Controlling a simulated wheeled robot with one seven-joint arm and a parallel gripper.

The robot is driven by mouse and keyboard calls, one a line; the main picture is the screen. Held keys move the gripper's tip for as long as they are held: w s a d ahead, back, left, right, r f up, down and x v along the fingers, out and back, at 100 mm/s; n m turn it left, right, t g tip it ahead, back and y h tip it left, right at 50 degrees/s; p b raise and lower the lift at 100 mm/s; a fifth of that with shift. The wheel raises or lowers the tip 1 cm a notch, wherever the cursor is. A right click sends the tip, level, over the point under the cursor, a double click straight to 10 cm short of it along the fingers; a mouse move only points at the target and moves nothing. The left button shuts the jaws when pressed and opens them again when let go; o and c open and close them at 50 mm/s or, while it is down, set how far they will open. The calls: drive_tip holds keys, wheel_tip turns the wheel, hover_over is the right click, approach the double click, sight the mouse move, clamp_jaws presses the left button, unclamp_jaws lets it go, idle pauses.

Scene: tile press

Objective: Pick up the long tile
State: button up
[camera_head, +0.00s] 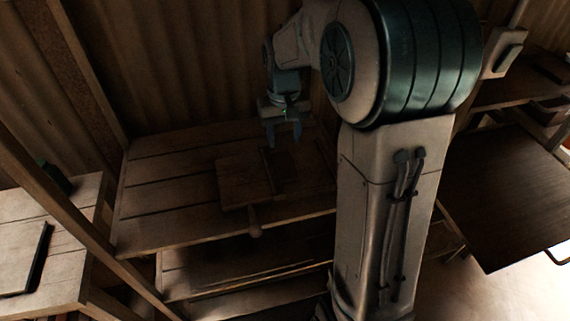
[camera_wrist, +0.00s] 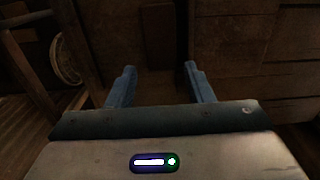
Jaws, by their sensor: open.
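My gripper (camera_head: 284,138) hangs over the wooden table in the head view, its two fingers apart and pointing down. In the wrist view, the blue fingers of my gripper (camera_wrist: 160,72) are spread with nothing between the tips. A dark, narrow, upright-looking strip, which looks like the long tile (camera_wrist: 162,38), lies beyond and between the fingertips; its near end is hard to make out. In the head view, a dark patch below my gripper may be the same tile (camera_head: 282,172), but the shade hides its outline.
A wooden board with a knobbed handle (camera_head: 240,182) lies on the slatted table (camera_head: 150,195), left of the dark patch. A side table (camera_head: 40,260) stands at left and a dark tabletop (camera_head: 510,190) at right. A round pale thing (camera_wrist: 66,60) shows in the wrist view.

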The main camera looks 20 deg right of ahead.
sight(284, 161)
wheel_tip(284, 161, down, 7)
drive_tip(key=shift+s+a+f+p, duration=0.1)
drive_tip(key=shift+s+f+p, duration=0.1)
drive_tip(key=shift+p, duration=0.15)
drive_tip(key=c, duration=0.8)
drive_tip(key=shift+r, duration=0.1)
